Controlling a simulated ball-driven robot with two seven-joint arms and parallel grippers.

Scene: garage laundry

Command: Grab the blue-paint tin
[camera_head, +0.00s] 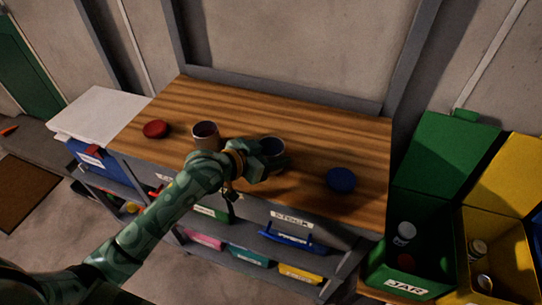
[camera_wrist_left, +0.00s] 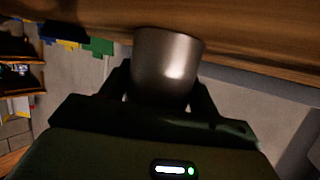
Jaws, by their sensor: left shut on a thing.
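The blue-paint tin (camera_head: 272,147) is an open metal tin with dark blue inside, at the middle of the wooden worktop. My left gripper (camera_head: 262,158) is shut on it from the front left and hides much of its side. In the left wrist view the plain grey metal tin (camera_wrist_left: 167,65) sits between the two fingers of my left gripper (camera_wrist_left: 160,92). I cannot tell whether its base touches the worktop. A blue lid (camera_head: 340,180) lies on the worktop to the right. My right gripper is not in view.
A second open tin with reddish inside (camera_head: 205,130) stands close on the left, and a red lid (camera_head: 155,129) lies beyond it. The wooden worktop (camera_head: 320,130) is clear behind and right. Shelves with trays are below; green (camera_head: 440,150) and yellow bins stand at right.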

